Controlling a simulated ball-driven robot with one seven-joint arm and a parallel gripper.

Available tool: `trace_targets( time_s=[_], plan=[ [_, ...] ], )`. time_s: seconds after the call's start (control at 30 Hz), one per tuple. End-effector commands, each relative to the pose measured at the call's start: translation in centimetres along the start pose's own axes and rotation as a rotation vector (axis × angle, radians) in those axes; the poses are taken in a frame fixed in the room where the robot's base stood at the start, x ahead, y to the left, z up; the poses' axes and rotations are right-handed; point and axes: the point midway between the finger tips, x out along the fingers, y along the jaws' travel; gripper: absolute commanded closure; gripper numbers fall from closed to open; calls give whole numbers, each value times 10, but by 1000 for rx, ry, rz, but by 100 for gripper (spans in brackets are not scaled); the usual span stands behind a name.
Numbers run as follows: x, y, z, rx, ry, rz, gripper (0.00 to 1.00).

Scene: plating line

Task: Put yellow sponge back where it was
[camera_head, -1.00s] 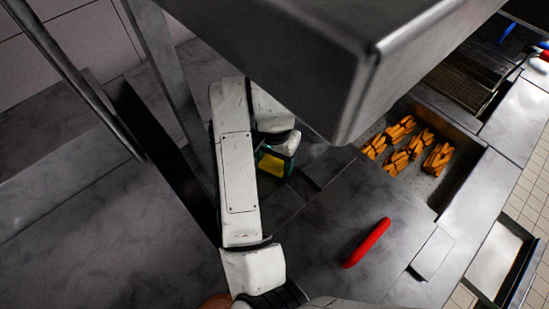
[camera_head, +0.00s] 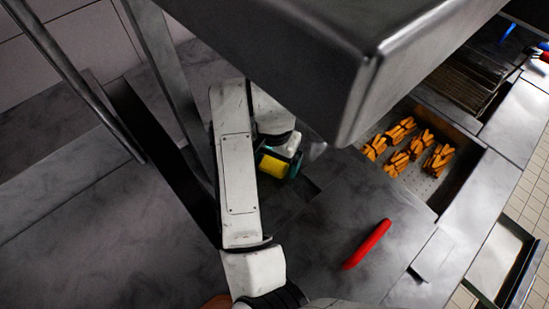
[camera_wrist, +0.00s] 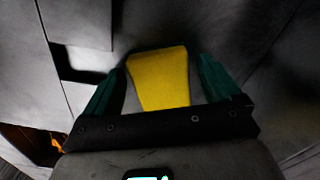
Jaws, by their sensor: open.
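The yellow sponge (camera_head: 272,167) is beside my white forearm in the head view, over the dark grey counter. In the wrist view the sponge (camera_wrist: 160,78) stands between the two green fingers of my gripper (camera_wrist: 160,64). A dark gap shows on each side of it, so the jaws are open around it and do not grip it. In the head view my gripper (camera_head: 279,165) is partly hidden by my own arm. What the sponge's underside rests on is hidden.
A large metal hood (camera_head: 300,50) hangs over the counter. A red long object (camera_head: 367,244) lies on the counter at the lower right. A sunken metal tray (camera_head: 432,192) with orange fries (camera_head: 400,160) is to the right.

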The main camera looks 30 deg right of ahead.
Motion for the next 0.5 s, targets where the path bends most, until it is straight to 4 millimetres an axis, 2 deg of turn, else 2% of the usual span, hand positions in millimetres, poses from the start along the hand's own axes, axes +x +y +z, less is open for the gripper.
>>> trace_targets(
  time_s=[0.5],
  plan=[
    [-66, 0, 0, 0, 1, 0, 9]
  ],
)
